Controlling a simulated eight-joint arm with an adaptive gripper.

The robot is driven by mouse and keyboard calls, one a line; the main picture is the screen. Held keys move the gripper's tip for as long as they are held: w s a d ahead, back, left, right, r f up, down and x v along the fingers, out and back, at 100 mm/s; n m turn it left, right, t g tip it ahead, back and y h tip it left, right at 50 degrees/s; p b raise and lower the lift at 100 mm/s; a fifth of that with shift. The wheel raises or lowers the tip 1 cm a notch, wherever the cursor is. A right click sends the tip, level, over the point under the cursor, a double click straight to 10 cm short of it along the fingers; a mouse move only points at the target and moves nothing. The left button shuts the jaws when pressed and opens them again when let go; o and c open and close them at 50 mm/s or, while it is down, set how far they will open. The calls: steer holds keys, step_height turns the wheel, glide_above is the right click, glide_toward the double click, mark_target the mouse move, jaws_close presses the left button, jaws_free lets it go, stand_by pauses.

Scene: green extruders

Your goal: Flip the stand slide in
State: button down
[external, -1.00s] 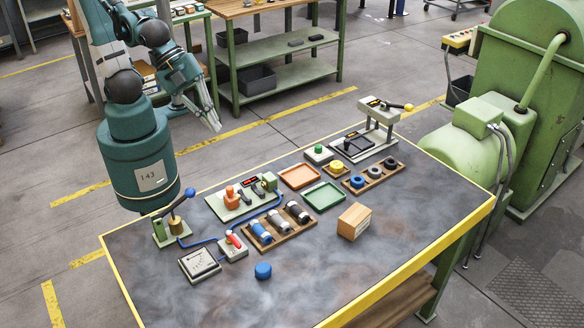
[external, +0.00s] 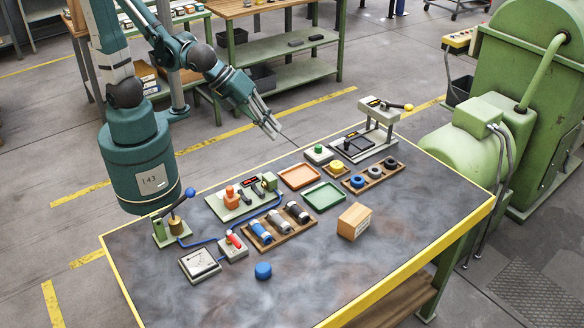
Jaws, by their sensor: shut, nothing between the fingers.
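A grey-white stand (external: 379,117) rises at the far right corner of the table, on a base with a dark square plate (external: 352,141). A rod with a dark and yellow knob (external: 407,107) sticks out to the right from the top of the stand. I cannot tell which part is the slide or how far in it sits. My gripper (external: 275,131) is shut and empty, in the air near the table's back edge, left of the stand and apart from it. A thin dark rod shows beyond its fingertips.
Orange (external: 299,177) and green (external: 323,196) trays lie mid-table. A green button box (external: 318,154), a yellow button box (external: 336,168) and a rack of rings (external: 373,175) sit before the stand. A wooden block (external: 353,221) stands nearer the front. The front right is clear.

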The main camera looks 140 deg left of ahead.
steer(key=s+a+f+m+g+y+b, duration=0.1)
steer(key=a+f+m, duration=0.3)
steer(key=a, duration=0.7)
steer(key=s+a+f+m+g+y+b, duration=0.1)
steer(key=s+a+f+m+g+y, duration=0.1)
steer(key=a+f, duration=0.5)
steer(key=s+a+m, duration=0.1)
steer(key=a+m, duration=0.1)
steer(key=a, duration=0.2)
steer(key=shift+s+f, duration=0.3)
steer(key=shift+s, duration=0.05)
steer(key=shift+b+x, duration=1.3)
steer(key=shift+x, duration=3.6)
steer(key=shift+w, duration=0.1)
steer(key=shift+a, duration=0.1)
